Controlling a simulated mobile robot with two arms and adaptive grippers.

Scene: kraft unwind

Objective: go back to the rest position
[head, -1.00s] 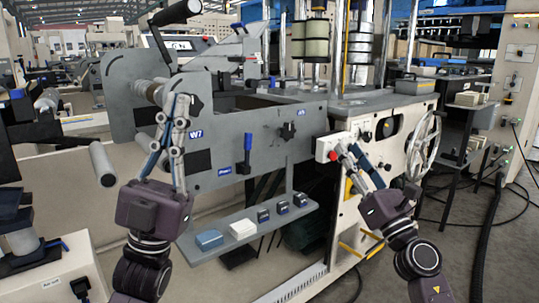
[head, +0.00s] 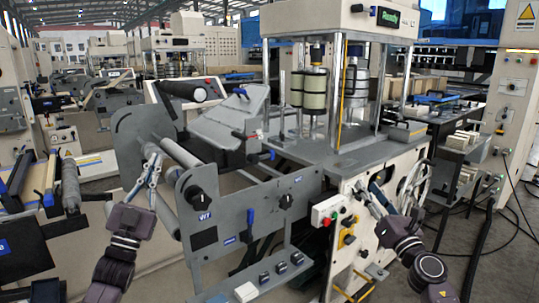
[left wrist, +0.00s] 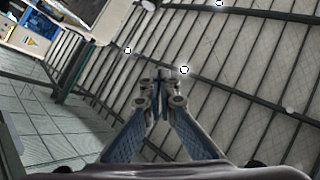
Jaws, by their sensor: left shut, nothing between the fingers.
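My left gripper (head: 154,153) is raised at the left in the head view, in front of the grey side plate of the unwind stand (head: 255,212). In the left wrist view its fingers (left wrist: 160,78) meet at the tips with nothing between them, and the background is roof and floor. My right gripper (head: 366,187) is at the right in the head view, in front of the cream machine cabinet (head: 395,222). It holds nothing that I can see, and its finger gap is unclear.
The stand carries a grey roller (head: 182,152), a black knob (head: 195,196) and a blue-handled lever (head: 250,222). A red-button control box (head: 326,211) is left of my right gripper. A shelf (head: 262,275) with small blocks juts out low in front. A handwheel (head: 414,185) stands at right.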

